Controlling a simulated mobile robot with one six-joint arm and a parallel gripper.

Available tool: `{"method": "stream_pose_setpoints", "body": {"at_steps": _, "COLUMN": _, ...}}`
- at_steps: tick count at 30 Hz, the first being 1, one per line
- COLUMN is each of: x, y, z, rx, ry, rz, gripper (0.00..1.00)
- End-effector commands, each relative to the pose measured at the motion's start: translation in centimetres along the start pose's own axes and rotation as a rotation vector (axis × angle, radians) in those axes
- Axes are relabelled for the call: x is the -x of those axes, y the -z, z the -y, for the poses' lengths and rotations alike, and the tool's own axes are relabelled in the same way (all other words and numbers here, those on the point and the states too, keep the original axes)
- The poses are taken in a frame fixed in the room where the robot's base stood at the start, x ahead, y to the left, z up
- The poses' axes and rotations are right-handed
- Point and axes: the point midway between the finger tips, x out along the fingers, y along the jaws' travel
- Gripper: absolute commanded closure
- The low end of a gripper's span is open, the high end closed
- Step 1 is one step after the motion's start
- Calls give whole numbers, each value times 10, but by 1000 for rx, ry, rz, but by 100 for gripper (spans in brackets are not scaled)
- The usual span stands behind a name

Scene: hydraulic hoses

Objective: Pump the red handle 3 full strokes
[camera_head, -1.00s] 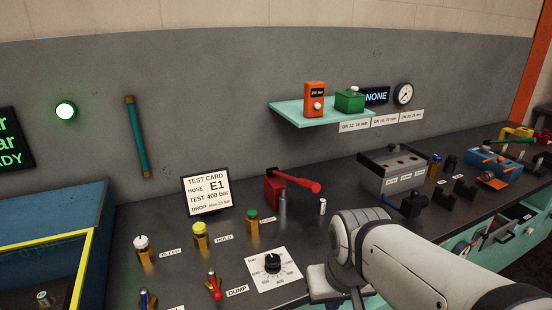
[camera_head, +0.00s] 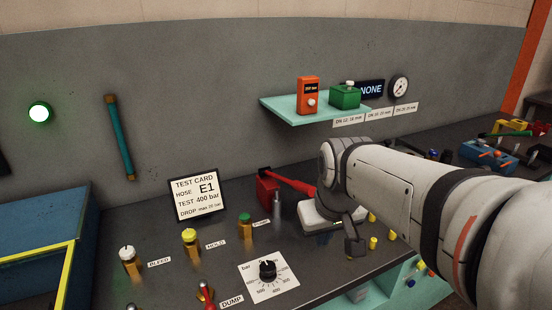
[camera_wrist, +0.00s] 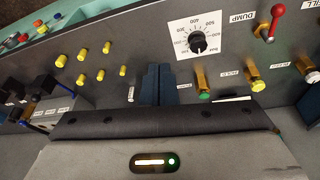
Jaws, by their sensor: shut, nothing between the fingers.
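The pump (camera_head: 267,187) is a red block with a long red handle (camera_head: 291,180). The handle slopes down to the right, and its far end goes behind my arm in the head view. My gripper (camera_head: 354,245) is in front and to the right of the handle, pointing down over the bench. In the wrist view its dark fingers (camera_wrist: 157,72) are together with nothing between them. The red pump handle does not show in the wrist view, so I cannot tell how far my gripper is from it; no contact is visible.
A red DUMP lever (camera_wrist: 277,12), pressure dial (camera_wrist: 198,42) and green-capped valve (camera_head: 245,225) stand nearby. Several yellow pegs (camera_wrist: 83,54) are beside my fingers. The test card (camera_head: 197,195) stands left of the pump; a teal shelf (camera_head: 290,112) hangs above.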

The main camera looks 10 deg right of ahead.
Motion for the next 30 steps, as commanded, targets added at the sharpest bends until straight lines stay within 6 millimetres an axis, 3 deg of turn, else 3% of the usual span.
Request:
{"method": "stream_pose_setpoints", "body": {"at_steps": 1, "x": 15, "y": 33, "z": -3, "rx": 38, "ry": -3, "rz": -22, "gripper": 100}}
{"method": "stream_pose_setpoints", "body": {"at_steps": 6, "x": 53, "y": 124, "z": -10, "rx": 173, "ry": -17, "rz": -91, "gripper": 100}}
{"method": "stream_pose_setpoints", "body": {"at_steps": 9, "x": 68, "y": 162, "z": -12, "rx": 235, "ry": -27, "rz": -124, "gripper": 100}}
{"method": "stream_pose_setpoints", "body": {"at_steps": 12, "x": 78, "y": 187, "z": -13, "rx": 275, "ry": -35, "rz": -145, "gripper": 100}}
{"method": "stream_pose_setpoints", "body": {"at_steps": 16, "x": 83, "y": 200, "z": -14, "rx": 299, "ry": -40, "rz": -158, "gripper": 100}}
{"method": "stream_pose_setpoints", "body": {"at_steps": 26, "x": 82, "y": 200, "z": -14, "rx": 301, "ry": -40, "rz": -158, "gripper": 100}}
{"method": "stream_pose_setpoints", "body": {"at_steps": 30, "x": 72, "y": 202, "z": -14, "rx": 301, "ry": -39, "rz": -156, "gripper": 100}}
